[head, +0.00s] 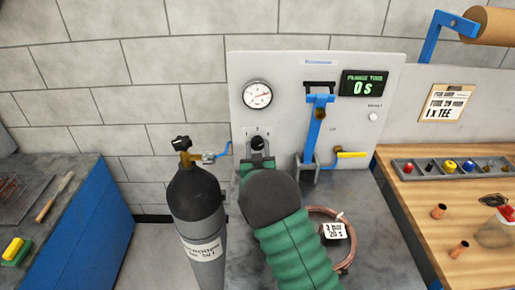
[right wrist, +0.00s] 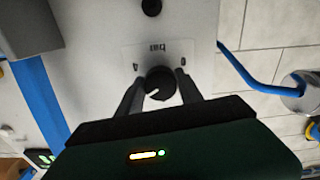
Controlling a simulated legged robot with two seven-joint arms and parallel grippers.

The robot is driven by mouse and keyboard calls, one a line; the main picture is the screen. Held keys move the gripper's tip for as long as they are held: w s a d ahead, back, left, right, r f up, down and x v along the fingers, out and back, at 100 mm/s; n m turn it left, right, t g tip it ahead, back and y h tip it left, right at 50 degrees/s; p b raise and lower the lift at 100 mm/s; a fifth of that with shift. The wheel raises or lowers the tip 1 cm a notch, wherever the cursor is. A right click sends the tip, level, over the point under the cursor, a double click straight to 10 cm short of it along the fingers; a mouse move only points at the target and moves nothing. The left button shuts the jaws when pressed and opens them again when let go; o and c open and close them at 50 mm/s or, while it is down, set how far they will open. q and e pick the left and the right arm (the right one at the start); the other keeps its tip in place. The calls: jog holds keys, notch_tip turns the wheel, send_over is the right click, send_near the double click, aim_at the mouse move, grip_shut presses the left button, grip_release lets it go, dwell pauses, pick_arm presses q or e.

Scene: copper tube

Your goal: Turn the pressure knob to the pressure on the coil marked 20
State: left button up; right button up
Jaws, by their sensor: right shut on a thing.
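The black pressure knob (right wrist: 160,84) sits on the grey panel (head: 238,84), below the round white gauge (head: 257,94) with a red needle. My right gripper (right wrist: 159,92) is shut on the knob, one finger on each side, as the right wrist view shows. In the head view my right gripper (head: 262,150) reaches up to the panel, and its green arm hides part of the bench. The copper coil (head: 348,258) lies on the bench behind my arm, with a white tag (head: 335,231) reading "3 bar 20 s". My left gripper is in neither view.
A dark gas cylinder (head: 198,215) stands left of my right arm. A blue clamp (head: 318,125), a yellow-handled valve (head: 352,154) and a display (head: 365,83) reading 0 s are on the panel. A parts tray (head: 398,168) lies on the wooden bench at right.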

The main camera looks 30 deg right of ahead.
jog(key=o, duration=1.4)
jog(key=shift+s+a, duration=0.1)
jog(key=b+v, duration=0.1)
jog(key=v, duration=1.5)
jog(key=shift+s+a+f, duration=0.1)
jog(key=shift+s+a, duration=0.1)
jog(key=shift+a, duration=0.05)
